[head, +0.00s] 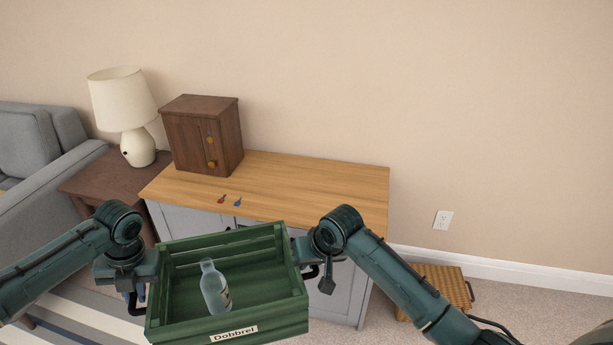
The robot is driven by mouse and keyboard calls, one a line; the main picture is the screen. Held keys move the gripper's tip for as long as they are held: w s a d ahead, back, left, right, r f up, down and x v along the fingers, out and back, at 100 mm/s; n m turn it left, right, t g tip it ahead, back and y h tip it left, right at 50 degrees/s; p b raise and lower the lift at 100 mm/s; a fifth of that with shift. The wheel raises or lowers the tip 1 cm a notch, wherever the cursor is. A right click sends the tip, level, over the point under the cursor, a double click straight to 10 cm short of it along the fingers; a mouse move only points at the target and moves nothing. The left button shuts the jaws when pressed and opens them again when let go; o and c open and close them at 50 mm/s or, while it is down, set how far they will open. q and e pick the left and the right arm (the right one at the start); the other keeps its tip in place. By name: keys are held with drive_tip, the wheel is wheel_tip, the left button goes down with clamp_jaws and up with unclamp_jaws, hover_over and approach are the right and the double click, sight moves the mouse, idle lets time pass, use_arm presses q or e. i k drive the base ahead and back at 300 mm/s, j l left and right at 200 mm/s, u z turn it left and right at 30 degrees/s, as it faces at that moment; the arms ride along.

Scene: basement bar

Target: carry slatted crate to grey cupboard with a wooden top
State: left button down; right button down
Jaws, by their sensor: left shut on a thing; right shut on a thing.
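The green slatted crate (258,331) with a "Dobbrel" label is held up in front of the grey cupboard, level or nearly so. A clear bottle (215,288) stands or leans inside it. My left gripper (146,284) is shut on the crate's left side. My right gripper (306,262) is shut on its right side. The fingertips are partly hidden. The grey cupboard with a wooden top (305,182) stands against the wall beyond the crate. The crate hides part of its front.
The top's right half is clear. A lamp (125,110) on a side table and a sofa (40,150) are left.

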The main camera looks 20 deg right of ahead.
sight(308, 185)
drive_tip(key=i+z, duration=0.1)
drive_tip(key=i, duration=0.3)
drive_tip(key=i+j, duration=0.2)
drive_tip(key=i, duration=0.2)
drive_tip(key=i+z, duration=0.9)
drive_tip(key=i+j, duration=0.05)
